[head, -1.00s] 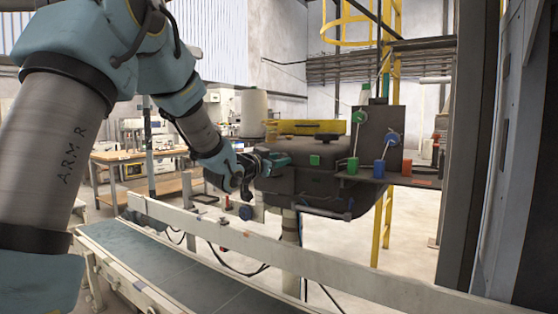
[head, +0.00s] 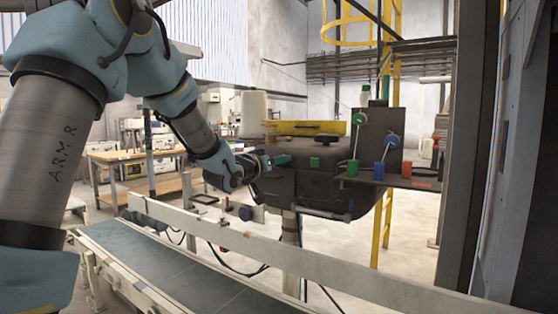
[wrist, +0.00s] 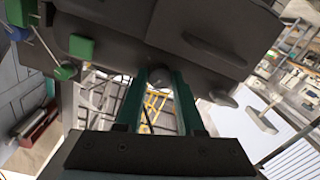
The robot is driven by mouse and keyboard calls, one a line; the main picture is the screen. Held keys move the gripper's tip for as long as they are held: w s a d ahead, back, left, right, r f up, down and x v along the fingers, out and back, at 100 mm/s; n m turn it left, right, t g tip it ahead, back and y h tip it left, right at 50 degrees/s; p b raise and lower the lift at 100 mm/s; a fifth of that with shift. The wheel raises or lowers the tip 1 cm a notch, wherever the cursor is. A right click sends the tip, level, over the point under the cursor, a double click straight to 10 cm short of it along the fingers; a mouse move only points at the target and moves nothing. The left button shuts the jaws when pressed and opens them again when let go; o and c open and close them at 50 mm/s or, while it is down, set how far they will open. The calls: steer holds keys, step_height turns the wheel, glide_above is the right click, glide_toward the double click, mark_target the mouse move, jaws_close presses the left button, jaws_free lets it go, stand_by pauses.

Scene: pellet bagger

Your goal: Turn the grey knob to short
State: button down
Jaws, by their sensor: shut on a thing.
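The grey knob (wrist: 159,74) shows in the wrist view as a small rounded piece between the tips of my two green fingers, at the lower edge of the dark machine body. My gripper (wrist: 164,76) is shut on it. In the head view my gripper (head: 280,161) reaches the left part of the dark machine (head: 325,185), and the knob cannot be made out there. The knob's markings and pointer are not readable in either view.
A green block (head: 315,162) sits on the machine's front. A conveyor (head: 180,270) with a pale rail runs in front, below my arm.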

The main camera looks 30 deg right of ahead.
steer(key=n+p, duration=0.2)
steer(key=n, duration=0.3)
steer(key=shift+n, duration=0.4)
stand_by(0.3)
steer(key=c, duration=0.5)
jaws_free()
steer(key=b+v, duration=0.2)
steer(key=v, duration=0.8)
steer(key=shift+s+a+b, duration=0.1)
steer(key=shift+a+b, duration=0.25)
steer(key=shift+a, duration=0.05)
